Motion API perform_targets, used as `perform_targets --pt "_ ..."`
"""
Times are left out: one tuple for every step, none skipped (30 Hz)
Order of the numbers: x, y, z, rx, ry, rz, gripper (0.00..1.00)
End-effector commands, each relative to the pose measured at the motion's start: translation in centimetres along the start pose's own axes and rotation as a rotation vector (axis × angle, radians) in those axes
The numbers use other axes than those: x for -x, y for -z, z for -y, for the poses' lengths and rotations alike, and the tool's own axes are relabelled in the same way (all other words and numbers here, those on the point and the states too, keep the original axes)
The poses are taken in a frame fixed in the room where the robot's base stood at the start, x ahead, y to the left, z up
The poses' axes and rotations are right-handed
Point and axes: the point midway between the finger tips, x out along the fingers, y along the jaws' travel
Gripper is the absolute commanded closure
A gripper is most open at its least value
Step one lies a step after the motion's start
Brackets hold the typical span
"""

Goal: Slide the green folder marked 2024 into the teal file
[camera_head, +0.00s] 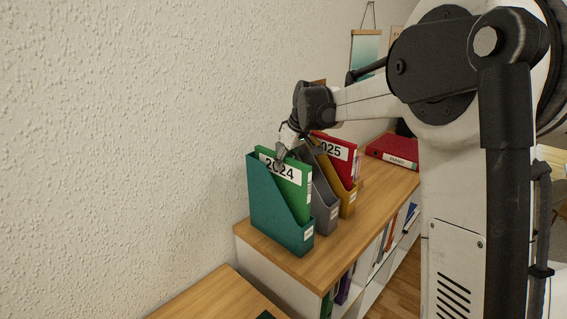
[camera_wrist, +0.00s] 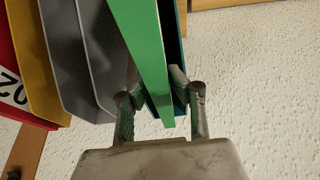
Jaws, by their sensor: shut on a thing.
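The green folder marked 2024 (camera_head: 296,184) stands upright inside the teal file (camera_head: 270,205), with its upper part and label showing above the slanted front. My gripper (camera_head: 281,157) is at the top edge of the folder. In the wrist view the gripper (camera_wrist: 161,95) has one finger on each side of the green folder (camera_wrist: 146,50) and is shut on it. The teal file (camera_wrist: 182,65) shows as a dark strip beside the folder there. The folder's lower part is hidden inside the file.
A grey file (camera_head: 325,207) stands right beside the teal one, then a yellow file (camera_head: 346,201) with a red folder marked 2025 (camera_head: 341,150). A red binder (camera_head: 393,152) lies farther back on the wooden shelf top (camera_head: 340,238). The textured wall (camera_head: 150,130) is close behind.

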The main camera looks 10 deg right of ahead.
Motion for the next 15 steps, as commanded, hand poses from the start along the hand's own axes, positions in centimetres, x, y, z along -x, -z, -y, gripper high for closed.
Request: perform_targets --pt "-0.13 -0.05 -0.01 0.0 0.0 0.0 1.0" --pt "-0.18 -0.06 0.0 0.0 0.0 0.0 1.0" --pt "-0.24 -0.09 0.0 0.0 0.0 0.0 1.0" --pt "-0.29 -0.11 0.0 0.0 0.0 0.0 1.0" --pt "-0.33 -0.13 0.0 0.0 0.0 0.0 1.0" --pt "-0.39 -0.16 0.0 0.0 0.0 0.0 1.0" --pt "-0.44 -0.18 0.0 0.0 0.0 0.0 1.0" --pt "-0.49 -0.19 -0.01 0.0 0.0 0.0 1.0" --pt "-0.55 -0.22 -0.01 0.0 0.0 0.0 1.0" --pt "-0.6 -0.24 -0.01 0.0 0.0 0.0 1.0" --pt "-0.64 -0.26 -0.01 0.0 0.0 0.0 1.0" --pt "-0.71 -0.29 -0.01 0.0 0.0 0.0 1.0" --pt "-0.75 -0.3 -0.01 0.0 0.0 0.0 1.0" --pt "-0.8 -0.32 -0.01 0.0 0.0 0.0 1.0" --pt "-0.86 -0.35 -0.01 0.0 0.0 0.0 1.0"
